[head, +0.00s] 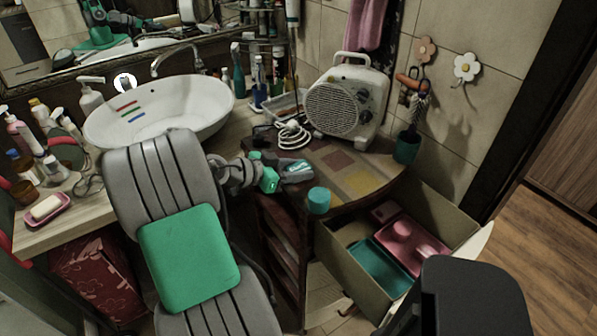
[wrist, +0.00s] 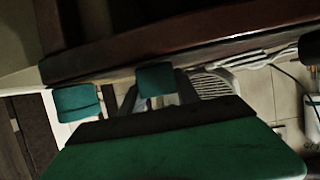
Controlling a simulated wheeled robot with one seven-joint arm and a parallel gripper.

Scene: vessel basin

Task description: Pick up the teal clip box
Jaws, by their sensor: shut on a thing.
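The teal clip box (head: 301,167) is small and sits between the fingers of my gripper (head: 298,174), over the dark brown corner counter. My gripper is shut on it, and the fingers hide part of its sides. In the wrist view the box (wrist: 155,80) shows at the tips of my gripper (wrist: 156,92), beyond the green gripper body. I cannot tell whether the box touches the counter.
A teal round container (head: 319,200) stands close by at the counter's front edge. A white fan heater (head: 347,100) and a coiled white cable (head: 293,136) are behind. An open drawer (head: 345,270) with trays juts out below right. A white basin (head: 160,112) is left.

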